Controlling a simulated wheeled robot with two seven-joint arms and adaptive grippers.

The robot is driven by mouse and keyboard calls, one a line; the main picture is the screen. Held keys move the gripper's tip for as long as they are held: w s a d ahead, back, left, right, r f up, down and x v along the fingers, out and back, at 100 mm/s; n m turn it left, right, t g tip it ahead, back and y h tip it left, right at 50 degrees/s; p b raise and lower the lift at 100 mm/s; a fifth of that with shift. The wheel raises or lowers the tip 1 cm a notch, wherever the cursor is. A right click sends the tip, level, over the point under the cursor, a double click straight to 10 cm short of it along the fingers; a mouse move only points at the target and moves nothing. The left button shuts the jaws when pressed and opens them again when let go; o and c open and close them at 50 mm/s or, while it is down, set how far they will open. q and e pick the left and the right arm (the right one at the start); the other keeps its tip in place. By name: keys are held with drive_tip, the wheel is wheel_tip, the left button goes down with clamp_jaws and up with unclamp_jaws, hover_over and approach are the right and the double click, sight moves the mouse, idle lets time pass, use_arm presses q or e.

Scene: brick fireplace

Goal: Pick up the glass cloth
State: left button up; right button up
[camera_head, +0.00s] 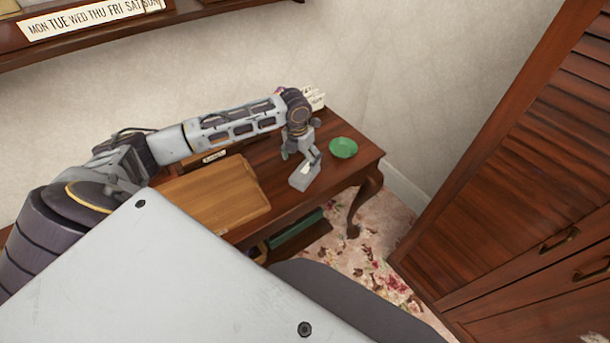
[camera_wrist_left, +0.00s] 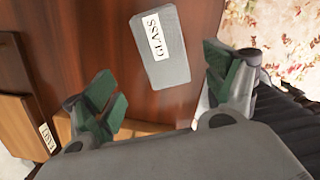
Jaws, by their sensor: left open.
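The glass cloth (camera_wrist_left: 172,66) is a grey, flat, folded block with a white label reading "GLASS". In the left wrist view it lies on the dark wooden table, top centre. In the head view the grey cloth (camera_head: 303,179) lies near the table's front edge, just below my left gripper (camera_head: 302,152). My left gripper also shows in the left wrist view (camera_wrist_left: 163,88), its green-padded fingers spread wide and empty. The cloth lies beyond the fingertips, roughly between their lines; I cannot tell the exact height gap. My right gripper is not in view.
A green bowl (camera_head: 343,148) stands to the right of the cloth on the table (camera_head: 350,167). A wooden tray (camera_head: 213,196) lies to its left. A wall shelf (camera_head: 90,34) is at the upper left. A louvred wooden cabinet (camera_head: 530,190) stands at the right.

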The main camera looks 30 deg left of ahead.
sight(305, 172)
use_arm(q)
drive_tip(key=shift+w+f, duration=0.2)
drive_tip(key=shift+f, duration=1.4)
drive_tip(key=shift+f, duration=0.1)
drive_tip(key=shift+w+d+f, duration=0.1)
drive_tip(key=shift+w+f, duration=0.05)
drive_tip(key=shift+f, duration=0.45)
drive_tip(key=shift+w+d+f, duration=0.15)
drive_tip(key=shift+f, duration=0.45)
drive_tip(key=shift+w+d+f, duration=0.1)
drive_tip(key=shift+w+f, duration=0.05)
drive_tip(key=shift+f, duration=1.1)
drive_tip(key=c, duration=1.2)
drive_tip(key=shift+r, duration=0.1)
